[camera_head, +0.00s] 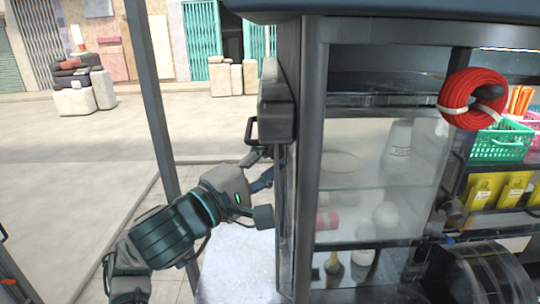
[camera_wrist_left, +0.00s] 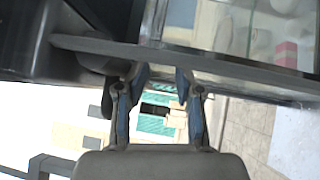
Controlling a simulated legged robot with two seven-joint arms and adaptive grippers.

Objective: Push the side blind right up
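The side blind appears to be the dark grey housing (camera_head: 277,105) with a black handle, on the left side of the stall. My left gripper (camera_head: 262,162) is just below its lower end, beside the stall's corner post. In the left wrist view, the fingers of this gripper (camera_wrist_left: 161,75) are spread with an empty gap between them. Their tips reach up to a long dark bar (camera_wrist_left: 190,57) that crosses the view and seems to be the blind's lower edge. I cannot tell whether they touch it. My right gripper is in neither view.
Right of the post (camera_head: 305,160) is a glass cabinet (camera_head: 375,180) with bottles and jars. A red hose coil (camera_head: 474,98) and a green basket (camera_head: 497,143) are further right. A thin grey pole (camera_head: 152,90) stands left of the blind. Open pavement lies beyond.

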